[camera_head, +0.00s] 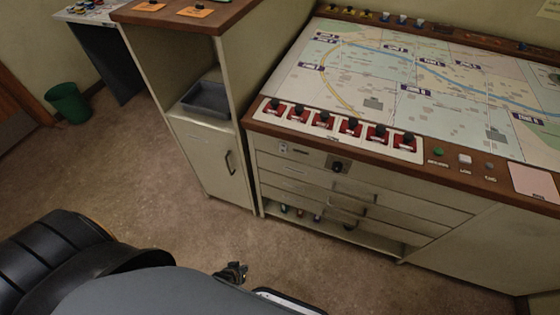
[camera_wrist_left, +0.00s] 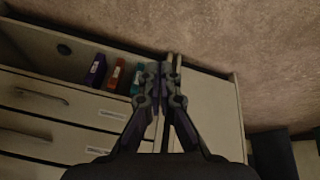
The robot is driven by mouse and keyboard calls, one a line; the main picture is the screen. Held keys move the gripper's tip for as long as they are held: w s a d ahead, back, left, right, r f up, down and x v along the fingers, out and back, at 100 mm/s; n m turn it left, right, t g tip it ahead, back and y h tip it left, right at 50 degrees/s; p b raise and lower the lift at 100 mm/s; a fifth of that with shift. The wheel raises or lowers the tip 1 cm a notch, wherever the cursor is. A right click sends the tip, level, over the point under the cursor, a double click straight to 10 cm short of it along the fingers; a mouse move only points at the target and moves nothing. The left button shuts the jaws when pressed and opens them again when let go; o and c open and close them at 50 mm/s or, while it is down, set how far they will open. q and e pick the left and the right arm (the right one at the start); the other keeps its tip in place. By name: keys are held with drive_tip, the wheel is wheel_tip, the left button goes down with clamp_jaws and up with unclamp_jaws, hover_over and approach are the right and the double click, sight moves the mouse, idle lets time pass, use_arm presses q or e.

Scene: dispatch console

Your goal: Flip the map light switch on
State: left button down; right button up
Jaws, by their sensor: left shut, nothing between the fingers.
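The console front under the map table (camera_head: 470,125) carries a small dark switch or knob (camera_head: 338,166) on a plate. A smaller pale plate (camera_head: 284,148) sits to its left. I cannot read which one is the map light switch, nor tell its position. My left gripper (camera_head: 233,272) is low over the floor, in front of the cabinets and well apart from the console front. In the left wrist view, the left gripper (camera_wrist_left: 162,78) is shut and empty, with the cabinet fronts behind it. My right gripper is not in view.
Drawers with bar handles (camera_head: 355,190) and an open bottom shelf with binders (camera_head: 300,212) are below the switch. A cabinet (camera_head: 215,165) holding a grey tray (camera_head: 207,98) stands to the left. A row of red switches (camera_head: 322,120) lines the tabletop edge. The floor (camera_head: 150,190) ahead is clear.

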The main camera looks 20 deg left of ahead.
sight(282, 151)
use_arm(q)
drive_tip(key=w+d+r+n+t+b, duration=0.3)
drive_tip(key=w+r+n+b, duration=0.15)
drive_tip(key=w, duration=0.55)
drive_tip(key=w+r+n+t+b, duration=0.2)
drive_tip(key=w+r+n+t, duration=0.1)
drive_tip(key=r, duration=0.6)
drive_tip(key=w+r+n+t+b, duration=0.2)
drive_tip(key=w+r+n, duration=0.1)
drive_tip(key=r, duration=0.7)
drive_tip(key=w+r+n+t+b, duration=0.2)
drive_tip(key=w+r+n+t, duration=0.1)
drive_tip(key=r, duration=0.6)
drive_tip(key=shift+w+a+r+n+t, duration=0.25)
drive_tip(key=shift+w+r+n+t, duration=0.1)
drive_tip(key=shift+w+r, duration=0.1)
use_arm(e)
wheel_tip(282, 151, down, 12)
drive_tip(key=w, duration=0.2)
